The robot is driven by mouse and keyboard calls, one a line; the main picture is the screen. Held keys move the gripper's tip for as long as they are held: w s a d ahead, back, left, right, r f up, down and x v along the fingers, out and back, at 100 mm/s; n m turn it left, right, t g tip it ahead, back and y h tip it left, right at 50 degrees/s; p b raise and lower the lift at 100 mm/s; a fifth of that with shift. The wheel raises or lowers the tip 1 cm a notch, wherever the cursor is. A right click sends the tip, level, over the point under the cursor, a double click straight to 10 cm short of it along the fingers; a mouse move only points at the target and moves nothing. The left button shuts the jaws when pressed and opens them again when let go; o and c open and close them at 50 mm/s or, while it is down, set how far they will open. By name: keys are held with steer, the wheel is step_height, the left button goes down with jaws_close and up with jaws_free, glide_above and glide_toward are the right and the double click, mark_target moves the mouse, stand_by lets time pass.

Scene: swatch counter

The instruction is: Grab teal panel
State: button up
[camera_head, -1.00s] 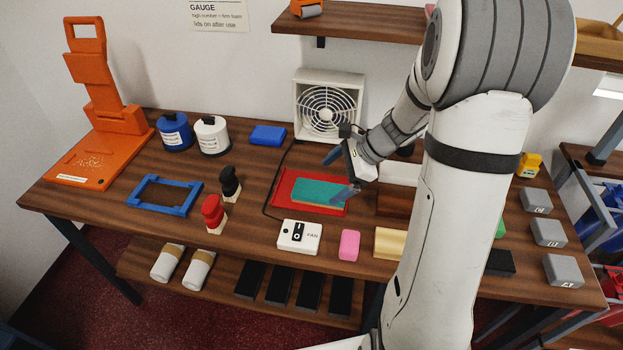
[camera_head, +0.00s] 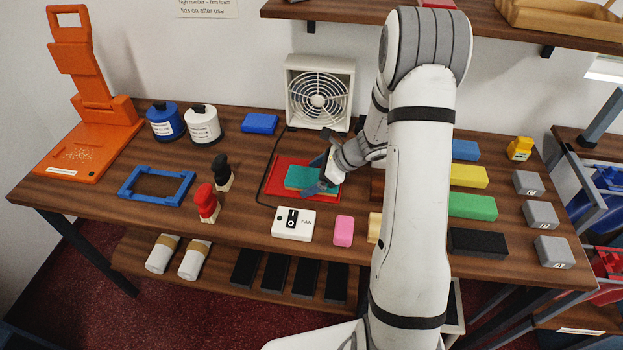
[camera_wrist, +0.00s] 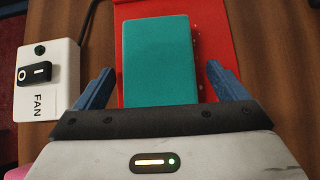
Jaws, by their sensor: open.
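The teal panel (camera_head: 300,178) lies on a flat red board (camera_head: 280,189) on the wooden counter, in front of the fan. My gripper (camera_head: 323,174) is right over the panel's right part and hides some of it. In the wrist view the teal panel (camera_wrist: 160,58) lies between the two blue fingers of my gripper (camera_wrist: 156,85), with a gap on each side. The gripper is open and empty. The red board (camera_wrist: 215,25) shows under and beside the panel. The panel's near end is hidden behind the gripper body.
A white fan switch box (camera_head: 293,222) stands just in front of the red board, with a pink block (camera_head: 343,230) beside it. The white fan (camera_head: 319,95) stands behind. Stamps (camera_head: 207,203) and a blue frame (camera_head: 156,186) are at left. Colored blocks (camera_head: 471,206) are at right.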

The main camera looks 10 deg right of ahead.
steer(key=shift+c, duration=0.2)
steer(key=c, duration=1.1)
